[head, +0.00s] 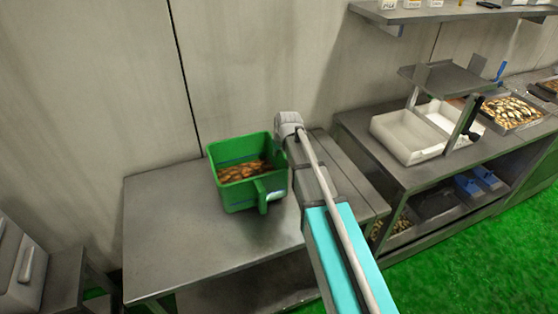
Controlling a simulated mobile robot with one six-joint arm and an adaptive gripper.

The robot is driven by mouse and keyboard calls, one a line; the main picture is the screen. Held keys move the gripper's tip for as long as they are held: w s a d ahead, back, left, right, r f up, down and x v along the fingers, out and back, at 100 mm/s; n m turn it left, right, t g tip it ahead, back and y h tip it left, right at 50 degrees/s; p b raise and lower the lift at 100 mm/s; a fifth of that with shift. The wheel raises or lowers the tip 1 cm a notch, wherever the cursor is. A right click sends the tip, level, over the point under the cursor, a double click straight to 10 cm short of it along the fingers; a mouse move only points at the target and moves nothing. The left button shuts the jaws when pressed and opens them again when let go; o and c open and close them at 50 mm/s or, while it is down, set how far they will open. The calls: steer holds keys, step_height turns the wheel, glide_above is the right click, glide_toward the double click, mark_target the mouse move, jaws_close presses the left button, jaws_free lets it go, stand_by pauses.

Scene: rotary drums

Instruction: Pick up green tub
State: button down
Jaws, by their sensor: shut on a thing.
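The green tub (228,190) is in the head view, left of my arm's end, over the grey metal table. It looks upright, is partly filled with brownish-orange pieces, and has a green handle on its front side. My gripper (281,142) is at the tub's right rim, below the pale wrist joint, and is shut on the tub. The fingers are small and mostly hidden by the wrist and the rim. I cannot tell whether the tub's base touches the table.
The grey table (160,235) is bare left of the tub. A wall (90,90) stands close behind. At the right, a metal counter (400,165) holds a white tub (400,140) and trays, with a shelf (430,14) above. Green floor (460,250) is open at lower right.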

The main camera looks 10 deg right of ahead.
mark_target(276, 159)
steer(key=shift+a+f+b, duration=0.2)
steer(key=shift+f+b, duration=0.7)
steer(key=shift+f, duration=0.1)
steer(key=shift+a+f+b, duration=0.15)
steer(key=shift+f+b, duration=0.75)
steer(key=shift+f, duration=0.15)
steer(key=c, duration=0.8)
jaws_free()
steer(key=shift+r, duration=0.25)
steer(key=p+v, duration=1.1)
steer(key=shift+s+d+r, duration=0.1)
steer(key=shift+s+r, duration=0.05)
steer(key=shift+r, duration=0.2)
